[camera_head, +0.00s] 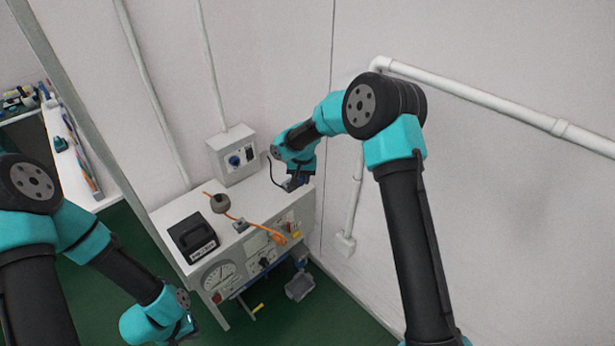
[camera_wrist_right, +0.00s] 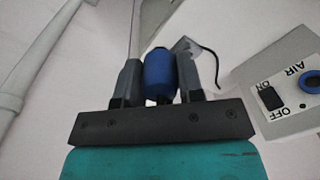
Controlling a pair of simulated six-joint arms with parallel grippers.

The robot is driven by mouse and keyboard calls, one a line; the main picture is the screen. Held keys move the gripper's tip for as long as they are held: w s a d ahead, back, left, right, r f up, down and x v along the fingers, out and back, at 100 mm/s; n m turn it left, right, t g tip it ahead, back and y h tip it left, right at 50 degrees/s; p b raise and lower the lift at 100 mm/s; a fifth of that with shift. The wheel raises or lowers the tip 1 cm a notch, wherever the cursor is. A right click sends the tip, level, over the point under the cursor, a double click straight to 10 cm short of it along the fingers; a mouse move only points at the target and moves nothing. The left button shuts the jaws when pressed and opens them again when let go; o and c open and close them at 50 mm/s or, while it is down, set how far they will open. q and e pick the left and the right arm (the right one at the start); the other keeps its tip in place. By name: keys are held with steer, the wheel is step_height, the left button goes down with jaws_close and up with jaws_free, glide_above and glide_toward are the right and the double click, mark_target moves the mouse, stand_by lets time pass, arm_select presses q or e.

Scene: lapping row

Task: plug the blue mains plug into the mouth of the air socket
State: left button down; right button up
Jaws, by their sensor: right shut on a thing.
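The blue mains plug (camera_wrist_right: 160,75) is between the two dark fingers of my right gripper (camera_wrist_right: 160,82), which is shut on it. A thin black cord shows beyond the plug. In the head view my right gripper (camera_head: 292,183) is above the right end of the white bench, and the plug is barely visible there. The air socket (camera_head: 234,160) is a blue round mouth on a grey wall box, left of this gripper. In the right wrist view the socket (camera_wrist_right: 311,82) is at the right edge, apart from the plug. My left gripper (camera_head: 188,328) is low in front; its fingers are unclear.
The bench (camera_head: 160,218) carries a black box (camera_head: 193,238), a round grey-brown piece (camera_head: 220,203) and an orange-handled tool (camera_head: 275,236). A switch marked ON and OFF (camera_wrist_right: 270,98) is beside the socket. A white pipe (camera_head: 480,98) runs along the right wall.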

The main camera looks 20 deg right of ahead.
steer(key=w+a+f+m+t+y, duration=0.1)
steer(key=w+a+t+y, duration=0.3)
steer(key=a+t, duration=0.3)
steer(key=w+a+f+t+y, duration=0.2)
steer(key=w+a+t+y, duration=0.1)
steer(key=a+t, duration=0.5)
steer(key=shift+w+a+m+y, duration=0.4)
steer(key=shift+w+a, duration=0.1)
steer(key=shift+w, duration=0.15)
steer(key=shift+x, duration=2.85)
steer(key=shift+x, duration=1.25)
